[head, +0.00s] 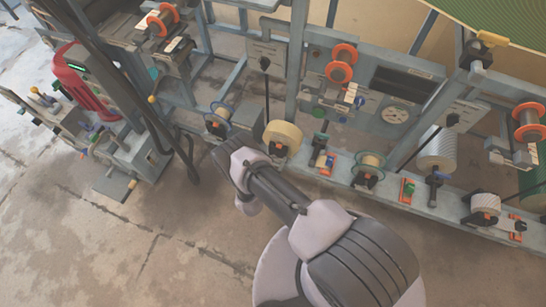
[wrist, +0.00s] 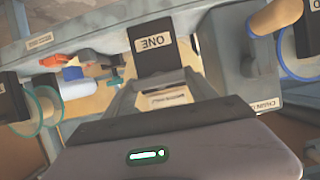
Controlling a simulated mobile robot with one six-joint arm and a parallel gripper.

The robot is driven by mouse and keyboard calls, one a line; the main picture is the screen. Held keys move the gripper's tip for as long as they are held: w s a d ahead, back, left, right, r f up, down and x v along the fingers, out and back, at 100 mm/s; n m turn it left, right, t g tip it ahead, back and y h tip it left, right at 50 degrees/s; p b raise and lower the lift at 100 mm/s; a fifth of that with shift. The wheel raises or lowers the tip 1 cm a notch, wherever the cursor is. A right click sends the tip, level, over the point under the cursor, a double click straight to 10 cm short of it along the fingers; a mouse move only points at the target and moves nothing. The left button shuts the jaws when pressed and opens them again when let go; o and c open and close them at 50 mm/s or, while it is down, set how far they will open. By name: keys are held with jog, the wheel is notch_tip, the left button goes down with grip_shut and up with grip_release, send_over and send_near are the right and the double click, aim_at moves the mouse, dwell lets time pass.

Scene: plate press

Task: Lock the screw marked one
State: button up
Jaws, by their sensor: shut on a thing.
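A dark block with a white label reading ONE (wrist: 154,58), upside down, is at the top middle of the wrist view. My gripper (wrist: 160,80) reaches up to it, with one grey finger at each side of the block's lower end. The gripper is shut on this block. No screw thread shows, and whether it is locked cannot be told. In the head view my gripper (head: 222,158) is at the end of my arm, low in front of the frame's lower rail. The marked block cannot be made out there.
In the wrist view, a grey box (wrist: 245,85) with a partly hidden label stands close on the right, and a white roller (wrist: 75,89) lies left. In the head view, a cream roll (head: 284,137) is right of my gripper. Open floor (head: 100,240) lies lower left.

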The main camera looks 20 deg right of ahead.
jog(key=o, duration=1.4)
jog(key=shift+c, duration=0.2)
jog(key=p+v, duration=0.6)
jog(key=v, duration=1.1)
jog(key=shift+s, duration=0.3)
jog(key=shift+a, duration=0.15)
